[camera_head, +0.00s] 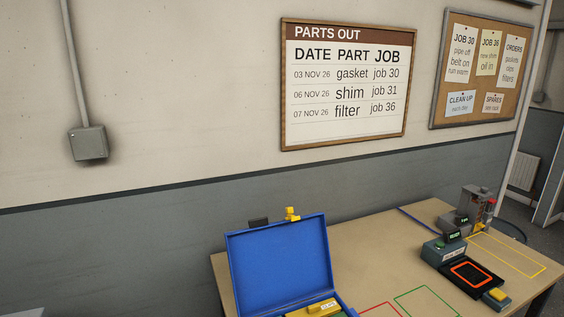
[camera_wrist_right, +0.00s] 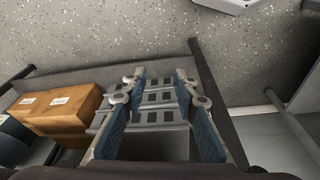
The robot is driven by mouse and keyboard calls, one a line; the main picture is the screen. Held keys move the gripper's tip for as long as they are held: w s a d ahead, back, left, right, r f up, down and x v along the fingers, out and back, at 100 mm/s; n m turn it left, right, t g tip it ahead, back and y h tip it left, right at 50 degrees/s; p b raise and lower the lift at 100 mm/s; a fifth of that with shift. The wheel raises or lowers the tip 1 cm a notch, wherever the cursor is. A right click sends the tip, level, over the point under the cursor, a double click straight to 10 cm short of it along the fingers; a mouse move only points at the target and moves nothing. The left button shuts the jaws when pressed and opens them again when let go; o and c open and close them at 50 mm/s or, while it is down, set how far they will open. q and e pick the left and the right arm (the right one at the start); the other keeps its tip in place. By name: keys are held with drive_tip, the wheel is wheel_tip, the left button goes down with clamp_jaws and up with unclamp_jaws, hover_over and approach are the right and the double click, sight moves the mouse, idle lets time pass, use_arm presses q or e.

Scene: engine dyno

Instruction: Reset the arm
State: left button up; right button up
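My right gripper (camera_wrist_right: 160,82) shows in the right wrist view. Its two blue-padded fingers stand apart, with nothing visibly held between them. Beyond and between the fingers is a grey object with rows of dark square openings (camera_wrist_right: 158,97); its distance from the fingertips is hard to tell. Neither gripper shows in the head view, and my left gripper is in no view.
In the head view a wooden table (camera_head: 370,250) carries an open blue case (camera_head: 280,262), a device with an orange-framed pad (camera_head: 470,274) and a grey machine (camera_head: 478,205). Cardboard boxes (camera_wrist_right: 62,108) lie left of my right gripper, above speckled floor (camera_wrist_right: 130,35).

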drive_tip(key=s+f+g, duration=0.1)
drive_tip(key=s+f, duration=0.2)
drive_tip(key=f, duration=0.5)
drive_tip(key=s+f, duration=0.3)
drive_tip(key=f, duration=0.5)
drive_tip(key=s+d+f, duration=0.3)
drive_tip(key=s+f, duration=0.7)
drive_tip(key=s, duration=0.3)
drive_tip(key=shift+s+g, duration=0.15)
drive_tip(key=shift+g, duration=0.25)
drive_tip(key=shift+d, duration=0.1)
